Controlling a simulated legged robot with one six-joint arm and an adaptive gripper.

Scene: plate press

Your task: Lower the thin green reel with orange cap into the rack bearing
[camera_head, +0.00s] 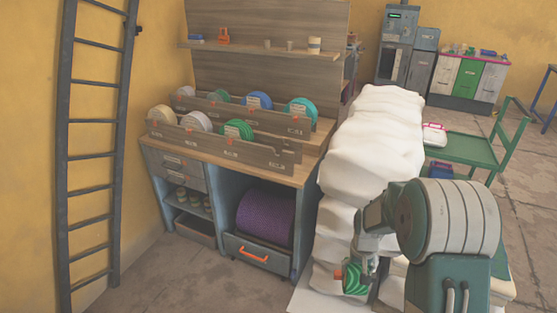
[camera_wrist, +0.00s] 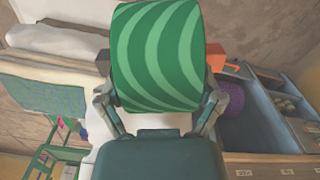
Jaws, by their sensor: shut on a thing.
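The green reel (camera_wrist: 157,58) has lighter green stripes and fills the upper middle of the wrist view. Its orange cap (camera_wrist: 216,57) shows at the right side. My gripper (camera_wrist: 160,100) is shut on the reel, with one finger at each side. In the head view, my gripper (camera_head: 365,262) holds the reel (camera_head: 355,280) low at the right, beside the white stack and away from the workbench. The wooden rack (camera_head: 220,146) stands on the workbench top at the left. Its rails carry several coloured reels, among them a green one (camera_head: 238,129) in front.
A large white lumpy stack (camera_head: 372,140) stands between my arm and the rack. A purple roll (camera_head: 265,217) sits in the workbench's lower bay. A shelf (camera_head: 265,49) hangs above the rack. A ladder (camera_head: 90,150) leans at the left, and a green chair (camera_head: 470,147) stands at the right.

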